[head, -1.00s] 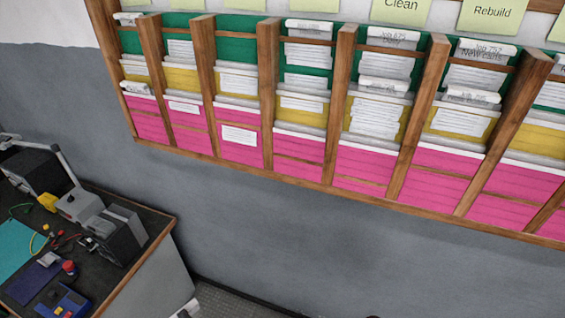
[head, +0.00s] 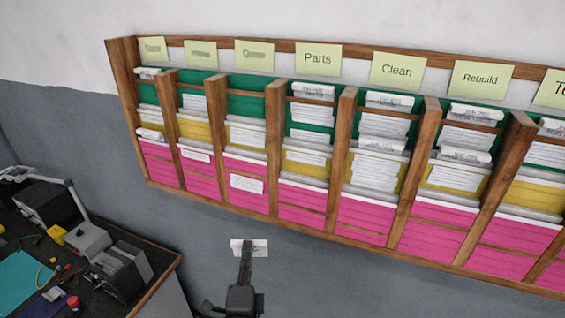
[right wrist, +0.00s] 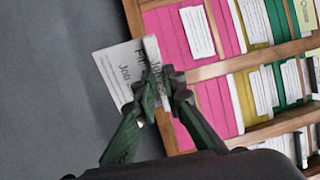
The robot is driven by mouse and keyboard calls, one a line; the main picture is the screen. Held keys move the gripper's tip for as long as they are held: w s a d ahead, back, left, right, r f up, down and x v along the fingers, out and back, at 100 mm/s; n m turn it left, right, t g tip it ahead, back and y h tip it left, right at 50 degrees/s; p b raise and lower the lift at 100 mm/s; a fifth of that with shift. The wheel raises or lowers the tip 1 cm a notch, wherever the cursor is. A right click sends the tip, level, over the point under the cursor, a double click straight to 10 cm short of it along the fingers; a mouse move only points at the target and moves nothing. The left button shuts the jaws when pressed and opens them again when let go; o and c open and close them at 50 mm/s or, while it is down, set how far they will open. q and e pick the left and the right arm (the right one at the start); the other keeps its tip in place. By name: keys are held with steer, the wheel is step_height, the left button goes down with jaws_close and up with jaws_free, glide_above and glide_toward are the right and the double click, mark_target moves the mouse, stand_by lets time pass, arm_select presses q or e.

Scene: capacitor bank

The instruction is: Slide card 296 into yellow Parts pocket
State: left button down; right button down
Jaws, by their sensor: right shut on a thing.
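A white card (head: 260,246) is gripped between the fingertips of my right gripper (head: 246,252). In the right wrist view the card (right wrist: 117,68) shows tilted, with "Job" legible but its number not readable; the fingers (right wrist: 160,78) are shut on its edge. The card is in front of the grey wall, below the rack, and apart from it. The "Parts" note (head: 318,60) heads one rack column. That column's yellow pocket (head: 303,169) is the middle one, between green above and pink below, with white card tops showing at it. My left gripper is not in view.
The wooden rack (head: 345,150) has dividers between its columns, and several pockets hold cards. A dark workbench (head: 150,280) with devices and cables stands at the lower left. The grey wall below the rack is bare.

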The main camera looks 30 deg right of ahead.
steer(key=s+d+r+m+g+h+p, duration=0.2)
steer(key=d+r+p, duration=0.1)
steer(key=r, duration=0.8)
steer(key=s+d+r+m+g+h+p, duration=0.1)
steer(key=d+r+h+p, duration=0.1)
steer(key=r, duration=0.9)
steer(key=s+d+r+m+g+h+p, duration=0.2)
steer(key=d+r+p, duration=0.1)
steer(key=r, duration=0.8)
steer(key=shift+n+t, duration=0.3)
steer(key=shift+t, duration=0.1)
steer(key=shift+f+x, duration=0.45)
steer(key=shift+x, duration=1.5)
steer(key=shift+f+x, duration=0.45)
steer(key=shift+x, duration=1.5)
steer(key=shift+f+x, duration=0.4)
steer(key=shift+x, duration=1.55)
steer(key=shift+w, duration=0.15)
steer(key=shift+p, duration=0.45)
steer(key=shift+f, duration=0.1)
steer(key=shift+f+b, duration=1.15)
steer(key=shift+f, duration=1.15)
